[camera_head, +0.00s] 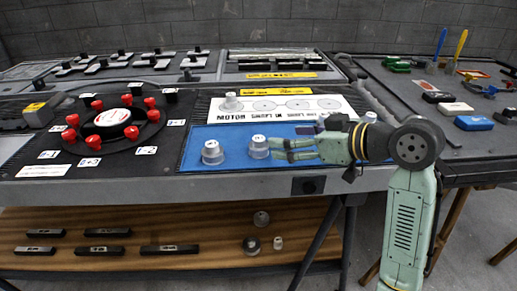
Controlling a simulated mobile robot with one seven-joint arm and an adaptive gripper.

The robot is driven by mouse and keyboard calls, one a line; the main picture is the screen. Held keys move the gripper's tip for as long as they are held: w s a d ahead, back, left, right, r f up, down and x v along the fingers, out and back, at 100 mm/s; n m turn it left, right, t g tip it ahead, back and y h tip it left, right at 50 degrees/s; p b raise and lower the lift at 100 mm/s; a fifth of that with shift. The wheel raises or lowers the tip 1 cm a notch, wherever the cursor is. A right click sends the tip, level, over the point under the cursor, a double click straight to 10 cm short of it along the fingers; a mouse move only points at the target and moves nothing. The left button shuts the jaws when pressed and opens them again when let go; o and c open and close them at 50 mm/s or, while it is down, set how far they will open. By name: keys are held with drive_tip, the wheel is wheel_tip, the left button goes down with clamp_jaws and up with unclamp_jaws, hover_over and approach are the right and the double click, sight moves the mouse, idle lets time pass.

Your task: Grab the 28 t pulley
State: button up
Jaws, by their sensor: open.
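My gripper (277,150) reaches in from the right, low over the blue mat (228,131), with its fingers apart and pointing left. A grey pulley (258,148) stands on the mat just left of the fingertips; I cannot tell whether they touch it. A second grey pulley (212,153) stands further left on the mat. A third pulley-like piece (231,103) stands on the white board behind the mat. Their markings are too small to read, so I cannot tell which is the 28 t pulley. My gripper and wrist hide the mat's right part.
A black round stand (112,120) with several red knobs is at the left. The white printed board (290,104) lies behind the mat. A wooden lower shelf (200,222) holds black bars and round parts. A second table (420,80) with coloured items stands at the right.

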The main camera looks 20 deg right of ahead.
sight(264, 140)
drive_tip(key=p+x, duration=0.1)
drive_tip(key=x, duration=0.4)
drive_tip(key=shift+w+a+f, duration=0.15)
drive_tip(key=shift+w+f, duration=0.05)
drive_tip(key=shift+w, duration=0.15)
drive_tip(key=shift+p+x, duration=0.6)
drive_tip(key=shift+x, duration=1.75)
drive_tip(key=shift+s+f, duration=0.1)
drive_tip(key=shift+f, duration=0.1)
drive_tip(key=shift+c, duration=0.5)
drive_tip(key=c, duration=1.3)
